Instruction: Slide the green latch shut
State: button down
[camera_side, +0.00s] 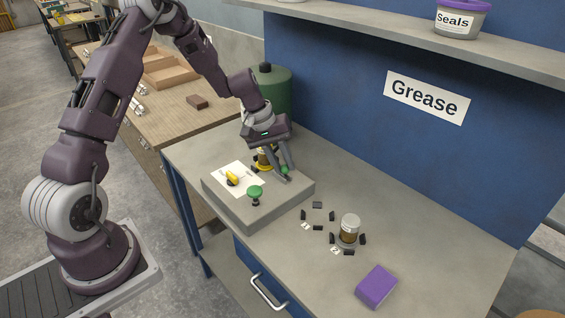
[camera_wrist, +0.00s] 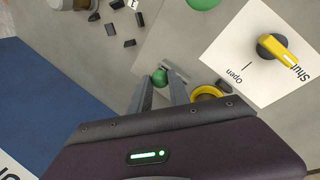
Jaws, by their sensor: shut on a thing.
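The green latch's round knob (camera_wrist: 160,77) shows in the wrist view at the end of a narrow metal strip (camera_wrist: 176,72) on the grey block (camera_side: 240,212). My gripper (camera_wrist: 161,82) is shut on this knob, one finger on each side. In the side view the green knob (camera_side: 285,170) shows at my gripper's fingertips, near the block's back right part. The fingers hide part of the latch, and I cannot tell how far it is slid.
On the block are a green mushroom knob (camera_side: 255,190), a yellow lever (camera_wrist: 272,46) on a card marked Open and Shut, and a yellow ring (camera_wrist: 207,92). An amber jar (camera_side: 349,229), small black blocks and a purple block (camera_side: 376,286) stand to the right.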

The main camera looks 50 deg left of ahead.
jog(key=shift+a, duration=1.35)
jog(key=c, duration=1.2)
grip_release()
